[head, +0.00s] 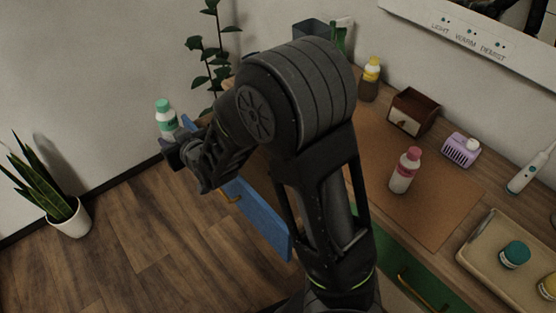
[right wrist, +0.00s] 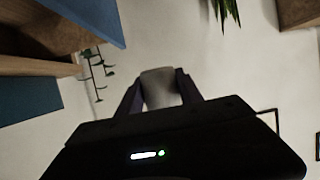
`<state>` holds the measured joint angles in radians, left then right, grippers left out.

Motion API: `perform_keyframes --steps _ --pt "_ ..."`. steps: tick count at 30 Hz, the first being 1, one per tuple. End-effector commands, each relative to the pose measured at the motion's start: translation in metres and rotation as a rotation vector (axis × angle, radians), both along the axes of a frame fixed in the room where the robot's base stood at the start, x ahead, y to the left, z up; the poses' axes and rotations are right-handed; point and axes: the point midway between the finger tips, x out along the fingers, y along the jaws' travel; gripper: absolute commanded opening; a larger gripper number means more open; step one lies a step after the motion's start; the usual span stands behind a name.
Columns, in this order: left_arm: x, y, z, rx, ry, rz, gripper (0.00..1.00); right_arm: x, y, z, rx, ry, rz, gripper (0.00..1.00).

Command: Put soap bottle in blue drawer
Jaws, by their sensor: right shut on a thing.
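The soap bottle (head: 166,117) is white with a green cap and a green label, held upright at the left of the head view. My right gripper (head: 176,146) is shut on it. In the right wrist view, the pale base of the bottle (right wrist: 160,88) shows between the fingers. The blue drawer (head: 258,220) is pulled out, with its blue front and a brass handle in sight. The bottle is beyond and to the left of that front. My right arm hides most of the drawer's inside. My left gripper is not in view.
On the wooden counter stand a pink-capped bottle (head: 405,170), a yellow-capped bottle (head: 370,79), a wooden box (head: 412,112), a purple container (head: 460,150) and a tray (head: 480,258) with jars. A green drawer (head: 424,283) is below. A potted plant (head: 70,216) stands on the floor.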

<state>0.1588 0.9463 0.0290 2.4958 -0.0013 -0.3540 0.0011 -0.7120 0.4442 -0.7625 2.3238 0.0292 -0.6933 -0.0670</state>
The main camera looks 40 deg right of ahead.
Motion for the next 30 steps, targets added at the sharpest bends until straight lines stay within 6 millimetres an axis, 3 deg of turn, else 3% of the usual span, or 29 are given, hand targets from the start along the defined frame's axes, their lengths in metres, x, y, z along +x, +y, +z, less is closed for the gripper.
perform_keyframes --steps 5,10,14,21,24,27,30 --pt "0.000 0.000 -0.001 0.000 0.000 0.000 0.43 0.001 -0.001 0.000 0.001 -0.002 -0.001 0.00" --pt "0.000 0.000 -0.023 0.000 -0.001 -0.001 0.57 0.005 -0.022 -0.012 0.004 -0.004 -0.027 0.00" --pt "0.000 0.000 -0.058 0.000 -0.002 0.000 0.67 0.010 -0.064 -0.026 0.006 -0.008 -0.071 0.00" --pt "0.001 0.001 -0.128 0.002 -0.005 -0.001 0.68 -0.004 -0.178 -0.032 0.003 -0.010 -0.174 0.00" --pt "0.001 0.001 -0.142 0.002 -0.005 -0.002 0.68 -0.015 -0.211 -0.027 0.000 -0.007 -0.202 0.00" --pt "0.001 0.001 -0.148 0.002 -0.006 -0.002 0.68 -0.023 -0.229 -0.021 -0.001 -0.004 -0.217 0.00" --pt "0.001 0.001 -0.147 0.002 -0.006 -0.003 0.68 -0.026 -0.234 -0.017 -0.001 -0.002 -0.220 0.00"
